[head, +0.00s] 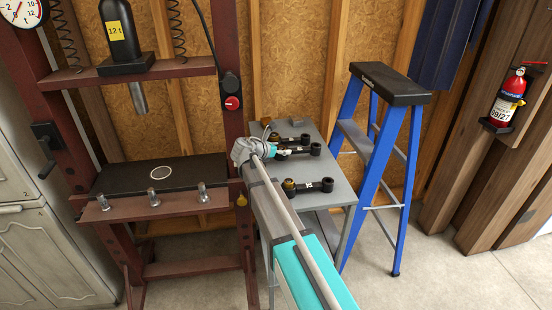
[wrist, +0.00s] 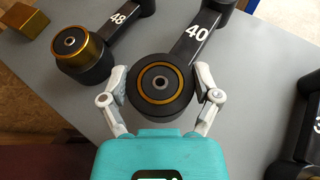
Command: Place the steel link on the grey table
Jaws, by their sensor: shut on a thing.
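In the wrist view, my gripper (wrist: 160,85) is shut around the round end of a black link marked 40 (wrist: 190,45), which has a gold ring. This link also shows in the head view (head: 298,152), partly behind my gripper (head: 279,153). It is over the grey table (head: 338,191), whose bare top also shows in the wrist view (wrist: 237,112). I cannot tell whether the link touches the tabletop. The link's far end is cut off in the wrist view.
A link marked 48 (wrist: 116,22) lies close to the left, with a brass block (wrist: 25,18) beyond it. Another black link (head: 308,186) lies at the table's front. A blue stepladder (head: 384,150) stands right of the table, and a red-brown press frame (head: 235,100) stands left.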

